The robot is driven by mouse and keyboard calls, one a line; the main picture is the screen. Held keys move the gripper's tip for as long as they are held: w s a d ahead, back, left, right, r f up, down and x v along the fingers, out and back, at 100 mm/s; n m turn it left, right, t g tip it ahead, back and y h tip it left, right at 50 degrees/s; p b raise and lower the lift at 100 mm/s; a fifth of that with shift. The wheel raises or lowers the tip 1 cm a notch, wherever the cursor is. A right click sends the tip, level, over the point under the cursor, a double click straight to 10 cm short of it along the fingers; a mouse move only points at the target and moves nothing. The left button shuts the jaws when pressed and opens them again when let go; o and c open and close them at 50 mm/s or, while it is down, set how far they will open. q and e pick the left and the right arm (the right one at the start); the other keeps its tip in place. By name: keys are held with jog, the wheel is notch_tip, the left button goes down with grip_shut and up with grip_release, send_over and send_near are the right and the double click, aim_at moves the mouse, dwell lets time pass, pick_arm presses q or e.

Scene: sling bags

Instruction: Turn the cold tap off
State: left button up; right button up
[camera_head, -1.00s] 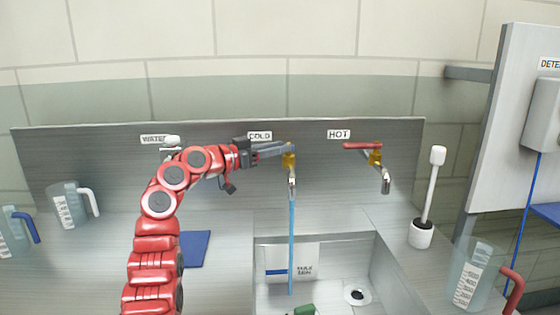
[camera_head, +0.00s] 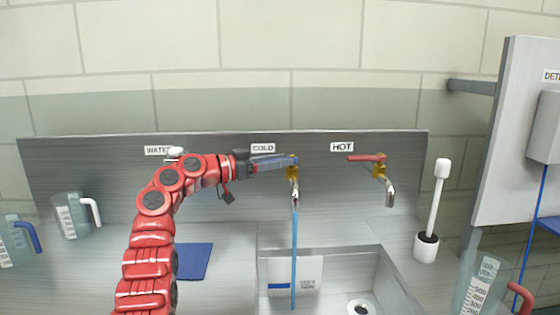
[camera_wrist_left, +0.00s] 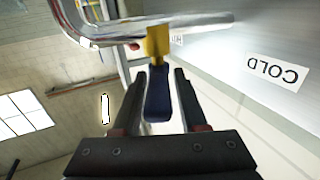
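The cold tap (camera_head: 293,173) is on the steel back panel under the COLD label (camera_head: 263,148), with a brass body and chrome spout. A blue stream of water (camera_head: 294,250) runs from it into the sink. Its blue lever (camera_wrist_left: 157,95) points left, towards my left gripper (camera_head: 280,161). In the left wrist view, the gripper's two fingers (camera_wrist_left: 157,88) are apart, one on each side of the lever, with a visible gap on the right side. In the head view the fingers largely cover the lever. My right gripper is not in view.
The hot tap (camera_head: 383,180) with a red lever is to the right. A white brush (camera_head: 436,205) stands in a holder right of the sink (camera_head: 385,275). Clear jugs (camera_head: 73,218) stand at the left; another jug (camera_head: 478,285) is at the front right.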

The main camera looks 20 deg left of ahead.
pick_arm(q)
jog(key=shift+o, duration=1)
jog(key=shift+r, duration=0.1)
jog(key=v, duration=1.7)
jog(key=shift+s+a+r, duration=0.15)
